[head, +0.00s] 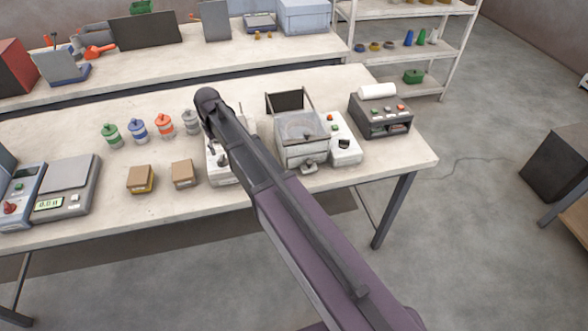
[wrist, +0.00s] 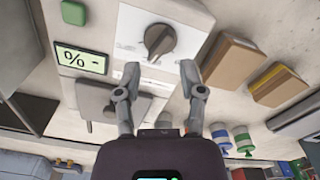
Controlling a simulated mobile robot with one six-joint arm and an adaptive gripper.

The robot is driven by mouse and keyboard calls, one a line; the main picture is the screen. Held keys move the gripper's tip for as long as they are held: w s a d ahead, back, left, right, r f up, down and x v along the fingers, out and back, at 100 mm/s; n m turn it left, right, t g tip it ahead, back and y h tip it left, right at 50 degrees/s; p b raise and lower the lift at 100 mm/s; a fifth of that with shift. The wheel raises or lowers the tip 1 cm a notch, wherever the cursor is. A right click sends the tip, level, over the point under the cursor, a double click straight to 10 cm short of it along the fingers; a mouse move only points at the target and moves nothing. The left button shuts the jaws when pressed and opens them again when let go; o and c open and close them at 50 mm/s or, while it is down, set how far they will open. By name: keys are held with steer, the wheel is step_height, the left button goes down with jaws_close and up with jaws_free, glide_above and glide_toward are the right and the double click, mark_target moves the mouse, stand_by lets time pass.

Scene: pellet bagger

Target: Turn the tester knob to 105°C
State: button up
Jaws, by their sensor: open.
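The tester (head: 224,179) is a white box on the front table, mostly hidden behind my arm in the head view. In the wrist view its white panel (wrist: 193,22) carries a round dark grey knob (wrist: 160,42) with a raised grip bar, a display (wrist: 82,62) reading "% -" and a green button (wrist: 74,12). The bar slants from upper right to lower left; I cannot read the scale or the set temperature. My gripper (wrist: 160,71) is open and empty, its fingertips spread just below the knob in the picture, not closed on it. My arm hides the gripper in the head view.
Two cardboard boxes (head: 183,174) stand left of the tester, with several colored-capped jars (head: 138,130) behind. A lidded machine (head: 300,150) stands close on the right. A scale (head: 68,175) is at far left. Bare tabletop lies in front of the boxes.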

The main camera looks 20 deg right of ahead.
mark_target(222, 158)
steer(key=shift+r+p, duration=4.35)
steer(key=shift+r, duration=0.3)
steer(key=s+d+f+m+b, duration=0.2)
steer(key=s+d+f+b, duration=0.1)
steer(key=s+d, duration=0.6)
steer(key=s+d+f+m+b, duration=0.2)
steer(key=s+d+f+b, duration=0.1)
steer(key=s+d, duration=0.7)
steer(key=shift+s+d+f+b, duration=0.25)
steer(key=shift+s+f+b, duration=0.05)
steer(key=shift+s, duration=0.45)
